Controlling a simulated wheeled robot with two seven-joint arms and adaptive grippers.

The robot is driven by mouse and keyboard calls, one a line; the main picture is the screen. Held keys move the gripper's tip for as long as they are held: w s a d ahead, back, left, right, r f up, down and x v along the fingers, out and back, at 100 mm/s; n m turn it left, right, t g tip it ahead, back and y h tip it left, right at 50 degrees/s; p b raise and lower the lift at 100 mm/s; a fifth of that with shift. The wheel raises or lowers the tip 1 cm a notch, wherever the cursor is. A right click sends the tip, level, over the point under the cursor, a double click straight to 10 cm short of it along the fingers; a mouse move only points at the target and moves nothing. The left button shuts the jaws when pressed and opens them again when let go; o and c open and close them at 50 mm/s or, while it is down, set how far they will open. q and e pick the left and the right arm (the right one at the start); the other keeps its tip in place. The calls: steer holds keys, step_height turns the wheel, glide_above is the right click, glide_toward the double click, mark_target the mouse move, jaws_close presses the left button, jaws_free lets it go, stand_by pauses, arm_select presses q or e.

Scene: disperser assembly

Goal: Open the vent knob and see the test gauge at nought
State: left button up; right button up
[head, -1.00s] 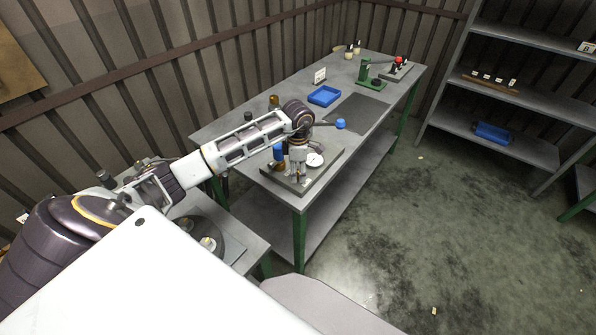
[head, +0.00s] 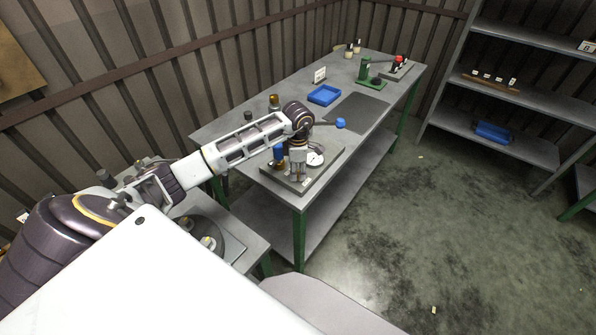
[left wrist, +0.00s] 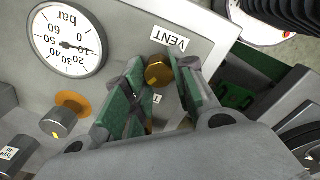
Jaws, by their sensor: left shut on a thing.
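The vent knob (left wrist: 158,71) is a brass knob beside the VENT label (left wrist: 169,40) in the left wrist view. My left gripper (left wrist: 156,84) has its green-padded fingers on both sides of the knob and is shut on it. The round white test gauge (left wrist: 66,40) is at upper left there, upside down, marked bar. Its needle points to the right, close to the 10 mark; the exact reading is hard to tell. In the head view, my left gripper (head: 298,172) is over the rig plate (head: 322,172), beside the small gauge (head: 315,159). The knob is hidden there.
Another knob (left wrist: 59,122) on an orange disc sits below the gauge. On the bench are a blue tray (head: 324,95), a dark mat (head: 357,111), a blue-capped item (head: 340,123) and a green press (head: 367,74). Shelves (head: 500,90) stand at the right.

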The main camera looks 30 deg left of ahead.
arm_select(q)
steer(key=shift+n, duration=0.5)
arm_select(e)
steer(key=shift+f, duration=0.1)
arm_select(q)
steer(key=n+b, duration=0.1)
steer(key=n, duration=0.6)
steer(key=shift+s+d+n+b, duration=0.1)
steer(key=shift+n+b, duration=0.2)
steer(key=shift+n, duration=0.7)
steer(key=n, duration=0.5)
steer(key=shift+d+n, duration=0.1)
steer(key=shift+n, duration=0.3)
steer(key=n, duration=0.5)
steer(key=shift+d+n, duration=0.1)
steer(key=shift+n, duration=0.3)
arm_select(e)
steer(key=shift+w+d+f, duration=0.3)
steer(key=shift+d+f, duration=0.45)
steer(key=shift+d, duration=0.1)
steer(key=shift+a, duration=0.1)
arm_select(q)
steer(key=o, duration=1)
